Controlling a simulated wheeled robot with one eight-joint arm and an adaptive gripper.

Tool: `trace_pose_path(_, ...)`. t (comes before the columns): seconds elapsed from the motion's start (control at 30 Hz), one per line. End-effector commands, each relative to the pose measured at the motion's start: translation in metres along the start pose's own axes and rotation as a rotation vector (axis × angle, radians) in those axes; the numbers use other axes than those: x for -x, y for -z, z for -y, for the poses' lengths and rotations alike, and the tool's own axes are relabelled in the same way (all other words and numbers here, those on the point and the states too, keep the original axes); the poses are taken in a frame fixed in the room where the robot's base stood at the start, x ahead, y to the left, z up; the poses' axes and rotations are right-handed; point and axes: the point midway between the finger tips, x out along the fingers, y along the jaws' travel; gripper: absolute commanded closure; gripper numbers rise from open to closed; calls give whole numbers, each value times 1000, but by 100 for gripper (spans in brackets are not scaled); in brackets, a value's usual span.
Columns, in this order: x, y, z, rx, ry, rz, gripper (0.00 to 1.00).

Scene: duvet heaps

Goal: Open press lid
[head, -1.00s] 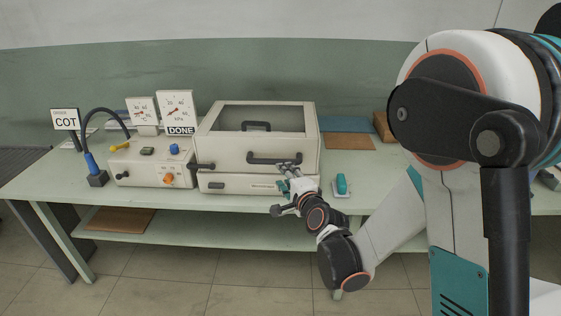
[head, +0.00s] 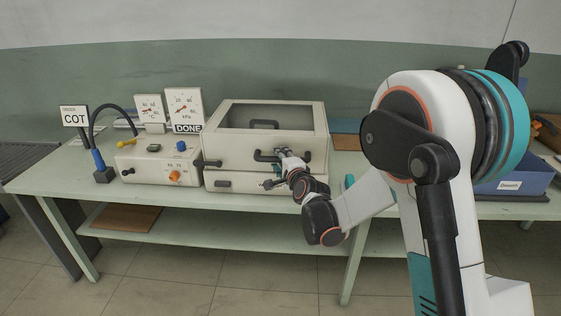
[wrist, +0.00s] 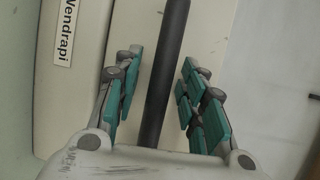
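The press (head: 225,172) is a cream box on the bench with a windowed lid (head: 222,140). The lid looks down. A dark bar handle (head: 262,156) sits on the lid's front, with its right part hidden by my gripper (head: 284,158). In the wrist view the handle (wrist: 167,70) runs between the teal finger pads of my gripper (wrist: 162,92). Gaps show on both sides of the bar, so the gripper is open around it and not clamped.
A control box (head: 150,165) with knobs stands left of the press, with gauges (head: 184,105) and a DONE sign (head: 187,128) behind. A COT sign (head: 74,116) is far left. A blue bin (head: 515,185) is at right, behind my arm.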

Motion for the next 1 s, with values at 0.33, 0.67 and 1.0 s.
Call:
trace_pose_path(0.33,0,0,0,0,0,0,100)
trace_pose_path(0.67,1,0,11,-7,-18,0,100)
trace_pose_path(1.0,-2,2,71,-59,-141,-2,100)
